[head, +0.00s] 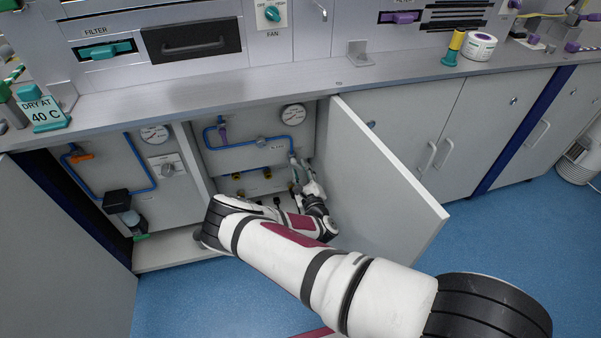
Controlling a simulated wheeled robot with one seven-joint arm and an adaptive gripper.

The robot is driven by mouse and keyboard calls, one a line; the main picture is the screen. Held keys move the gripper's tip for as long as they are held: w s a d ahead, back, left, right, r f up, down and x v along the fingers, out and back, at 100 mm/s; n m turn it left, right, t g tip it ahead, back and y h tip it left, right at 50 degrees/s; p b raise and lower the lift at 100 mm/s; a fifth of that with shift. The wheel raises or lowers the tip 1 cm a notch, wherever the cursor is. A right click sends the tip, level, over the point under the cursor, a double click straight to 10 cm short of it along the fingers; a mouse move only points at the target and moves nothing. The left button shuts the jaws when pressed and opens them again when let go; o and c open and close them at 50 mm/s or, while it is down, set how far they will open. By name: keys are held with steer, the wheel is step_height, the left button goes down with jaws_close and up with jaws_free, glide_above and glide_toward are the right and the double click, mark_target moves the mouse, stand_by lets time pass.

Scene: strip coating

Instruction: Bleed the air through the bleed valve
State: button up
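Inside the open middle cabinet is a panel with a blue pipe loop (240,145), a purple-handled valve (223,133), a round grey fitting (261,142) and a gauge (293,114). A small label beside the fitting is too small to read, so I cannot tell for sure which part is the bleed valve. My gripper (296,167) is inside this cabinet, at the lower right end of the blue pipe. Its fingers are small and partly lost against the pipe end. I cannot tell whether they touch or hold anything there.
The open cabinet door (385,180) stands to the right of my arm. The left bay holds an orange-handled valve (80,157), a second gauge (154,134) and a black filter unit (117,201). The counter edge (240,104) runs above the cabinets.

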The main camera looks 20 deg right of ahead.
steer(key=shift+w, duration=0.35)
jaws_close()
steer(key=n, duration=0.1)
steer(key=n+p, duration=0.1)
steer(key=n, duration=0.1)
steer(key=d+r+n, duration=0.1)
steer(key=shift+n, duration=0.3)
jaws_free()
